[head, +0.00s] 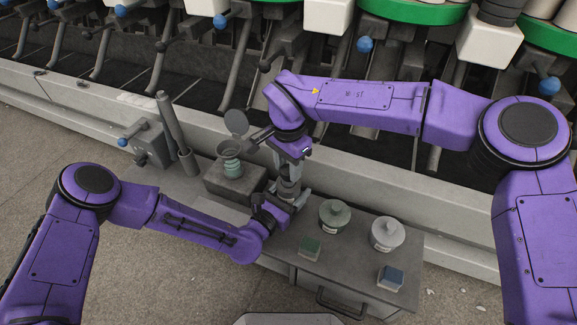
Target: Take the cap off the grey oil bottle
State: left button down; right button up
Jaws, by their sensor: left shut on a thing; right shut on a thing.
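The grey oil bottle (286,189) stands over the grey cabinet top, mostly hidden between my two grippers. My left gripper (292,201) comes in low from the left and is shut on the bottle's body. My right gripper (290,172) points down from above and is shut at the top of the bottle, where the cap sits. The cap is hidden by the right gripper's fingers, so I cannot tell whether it is still seated on the neck.
Two lidded pots, one grey-green (334,214) and one pale (387,234), stand right of the bottle. A dark box (222,184) holding a greenish piece (232,167) stands left. The winder (400,165) runs behind.

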aim_at(288, 169)
jog(key=shift+r, duration=2)
pick_arm(q)
jog(key=shift+c, duration=0.2)
grip_release()
